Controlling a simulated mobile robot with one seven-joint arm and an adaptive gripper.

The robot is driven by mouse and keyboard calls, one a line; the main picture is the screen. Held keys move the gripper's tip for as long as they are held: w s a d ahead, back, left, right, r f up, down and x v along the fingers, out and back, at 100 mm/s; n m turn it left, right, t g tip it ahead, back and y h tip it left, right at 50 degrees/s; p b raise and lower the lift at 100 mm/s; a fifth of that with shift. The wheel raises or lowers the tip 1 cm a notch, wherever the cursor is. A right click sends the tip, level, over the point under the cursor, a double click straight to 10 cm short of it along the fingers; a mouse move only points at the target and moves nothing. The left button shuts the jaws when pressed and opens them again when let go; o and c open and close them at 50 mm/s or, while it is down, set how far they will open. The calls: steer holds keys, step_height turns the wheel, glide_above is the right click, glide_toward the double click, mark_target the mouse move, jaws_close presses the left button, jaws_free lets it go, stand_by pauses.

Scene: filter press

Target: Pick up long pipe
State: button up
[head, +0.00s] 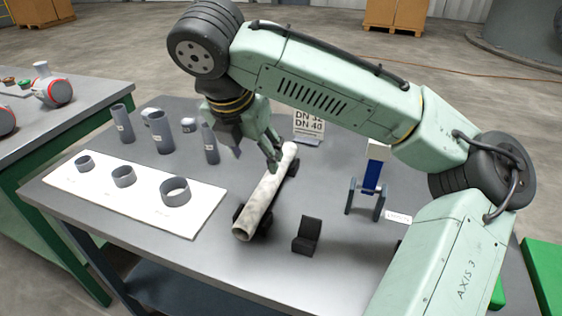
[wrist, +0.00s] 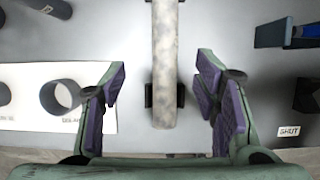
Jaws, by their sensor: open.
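The long pipe (head: 264,197) is a pale, mottled tube lying on black supports on the grey table, slanting from front left to back right. In the wrist view the pipe (wrist: 164,70) runs from the top edge down toward the space between my fingers. My gripper (head: 272,158) is over the far part of the pipe in the head view. Whether the fingertips are level with the pipe I cannot tell.
A white board (head: 110,190) with several grey rings lies at the left, with short upright grey pipes behind it. A DN sign (head: 308,125) stands at the back. A black block (head: 307,236) and a blue-and-grey stand (head: 371,180) are right of the pipe.

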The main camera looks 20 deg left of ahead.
mark_target(269, 179)
steer(key=shift+w+f, duration=0.1)
steer(key=shift+w, duration=0.3)
steer(key=shift+w+f, duration=0.2)
steer(key=shift+f, duration=0.1)
steer(key=x, duration=0.4)
steer(key=shift+s+f, duration=0.15)
steer(key=shift+f, duration=0.05)
steer(key=shift+d+p+x, duration=0.2)
steer(key=shift+p+x, duration=0.2)
steer(key=shift+x, duration=0.95)
steer(key=shift+d+p+x, duration=0.2)
steer(key=shift+p+x, duration=0.15)
steer(key=shift+x, duration=1)
steer(key=shift+s, duration=0.1)
steer(key=shift+c, duration=0.3)
jaws_close()
